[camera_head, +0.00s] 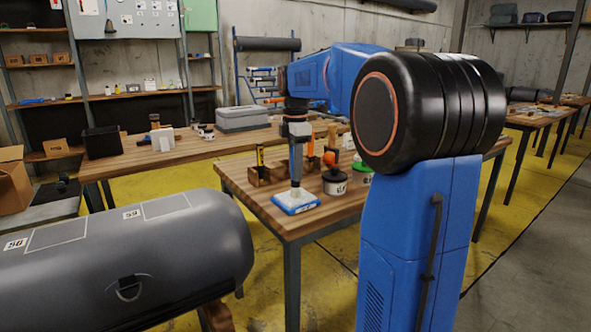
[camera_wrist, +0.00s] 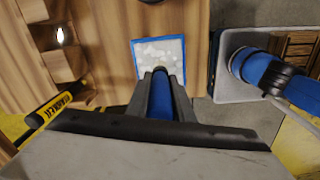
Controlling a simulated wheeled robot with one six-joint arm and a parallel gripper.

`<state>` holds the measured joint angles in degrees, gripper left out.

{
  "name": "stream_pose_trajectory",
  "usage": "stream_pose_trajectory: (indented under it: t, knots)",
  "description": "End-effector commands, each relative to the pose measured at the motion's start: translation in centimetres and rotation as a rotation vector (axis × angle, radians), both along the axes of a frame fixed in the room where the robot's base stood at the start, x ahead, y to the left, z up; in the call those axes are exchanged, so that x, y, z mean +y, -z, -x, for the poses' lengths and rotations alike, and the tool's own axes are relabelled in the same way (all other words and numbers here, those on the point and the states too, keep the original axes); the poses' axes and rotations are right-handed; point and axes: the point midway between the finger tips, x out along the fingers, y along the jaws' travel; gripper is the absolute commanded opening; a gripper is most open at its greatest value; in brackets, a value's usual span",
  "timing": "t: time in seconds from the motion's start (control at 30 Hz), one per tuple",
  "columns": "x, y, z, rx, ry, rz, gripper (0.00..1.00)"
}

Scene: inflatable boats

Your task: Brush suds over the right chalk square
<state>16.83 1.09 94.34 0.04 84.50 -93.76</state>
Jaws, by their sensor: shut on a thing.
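The grey inflatable tube (camera_head: 130,265) lies at the left in the head view. Its top bears two pale chalk-outlined squares, the left one (camera_head: 62,234) and the right chalk square (camera_head: 165,206), each with a small number label beside it. My gripper (camera_head: 297,138) is above the near wooden table, shut on the blue handle of an upright brush (camera_wrist: 160,97). The brush's lower end is at a shallow blue-rimmed tray (camera_head: 281,203) with white suds, also seen in the wrist view (camera_wrist: 134,57). The bristles are hidden, so contact with the suds cannot be told.
On the near table (camera_head: 290,225), wooden blocks with a yellow-black tool (camera_head: 260,160) stand behind the tray. Yellow floor separates table and tube. A longer bench (camera_head: 130,155) stands behind.

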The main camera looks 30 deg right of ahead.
Motion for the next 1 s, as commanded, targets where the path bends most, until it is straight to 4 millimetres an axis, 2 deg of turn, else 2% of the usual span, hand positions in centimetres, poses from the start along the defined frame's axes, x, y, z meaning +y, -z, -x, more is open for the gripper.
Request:
stream_pose_trajectory:
  t: [0.57, 1.0]
  knots:
    - [0.0, 0.1, 0.0, 0.004, 0.0, -0.001, 0.0]
    - [0.0, -2.6, 0.0, 0.001, 0.0, 0.0, 0.0]
